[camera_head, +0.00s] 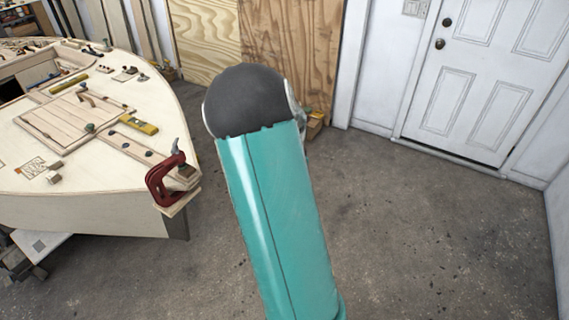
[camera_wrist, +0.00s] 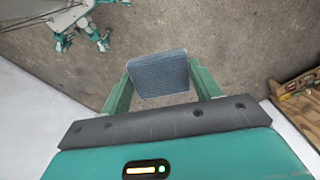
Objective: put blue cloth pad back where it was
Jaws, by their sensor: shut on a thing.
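The blue cloth pad (camera_wrist: 159,75) shows in the wrist view as a flat, blue-grey square. My gripper (camera_wrist: 160,82) is shut on it, with one green finger at its left edge and one at its right. The pad is held over the concrete floor. In the head view, my own teal arm with its dark rounded joint fills the middle, and neither the gripper nor the pad can be seen there.
A plywood boat hull (camera_head: 95,205) stands at left, with a red clamp (camera_head: 165,180) at its near corner and several small tools on its deck. A white door (camera_head: 475,75) is at back right. The concrete floor (camera_head: 430,235) at right is clear. A wooden tool box (camera_wrist: 298,97) shows at right.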

